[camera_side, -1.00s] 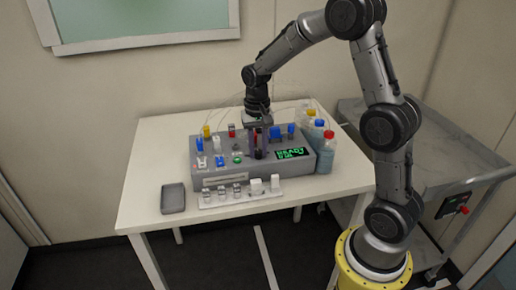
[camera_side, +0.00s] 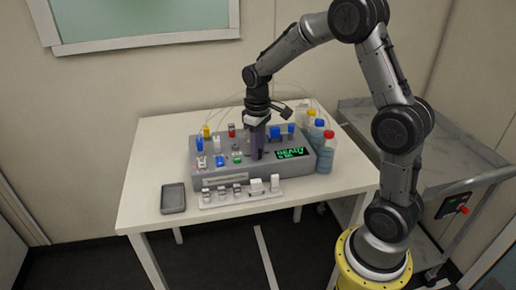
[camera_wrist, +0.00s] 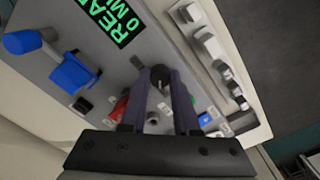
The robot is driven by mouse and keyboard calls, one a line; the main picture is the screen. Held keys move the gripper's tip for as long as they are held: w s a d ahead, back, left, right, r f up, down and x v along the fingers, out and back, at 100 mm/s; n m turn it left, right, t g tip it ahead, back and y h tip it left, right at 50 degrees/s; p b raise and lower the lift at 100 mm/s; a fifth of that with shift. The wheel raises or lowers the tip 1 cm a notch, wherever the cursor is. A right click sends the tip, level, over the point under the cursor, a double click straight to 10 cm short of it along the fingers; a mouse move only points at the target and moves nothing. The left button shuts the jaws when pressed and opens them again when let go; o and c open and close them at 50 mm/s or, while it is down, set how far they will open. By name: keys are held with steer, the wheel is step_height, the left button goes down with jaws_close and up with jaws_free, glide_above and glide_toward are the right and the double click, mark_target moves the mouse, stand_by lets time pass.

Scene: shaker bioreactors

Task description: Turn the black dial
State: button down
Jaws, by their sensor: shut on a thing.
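The black dial (camera_wrist: 158,75) is a small dark knob on the top of the grey bioreactor console (camera_side: 209,172). In the wrist view it sits between my two fingertips. My gripper (camera_wrist: 159,78) points down at the console and is shut on the dial, with one finger on each side. In the side view my gripper (camera_side: 257,156) stands left of the green-lit display (camera_side: 291,153) and hides the dial. The display also shows in the wrist view (camera_wrist: 118,18). The dial's pointer mark cannot be made out.
Blue, white, red and yellow knobs and switches crowd the console around my gripper, including a blue valve (camera_wrist: 70,73). Bottles (camera_side: 325,155) stand at the console's right end. A white rack (camera_side: 240,197) lies in front, and a grey tray (camera_side: 173,198) lies front left.

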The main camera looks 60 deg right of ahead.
steer(key=shift+r+n, duration=0.15)
steer(key=shift+n, duration=0.45)
steer(key=shift+w, duration=0.1)
steer(key=c, duration=0.6)
jaws_free()
steer(key=shift+c, duration=0.2)
step_height(320, 180, up, 14)
steer(key=shift+a, duration=0.15)
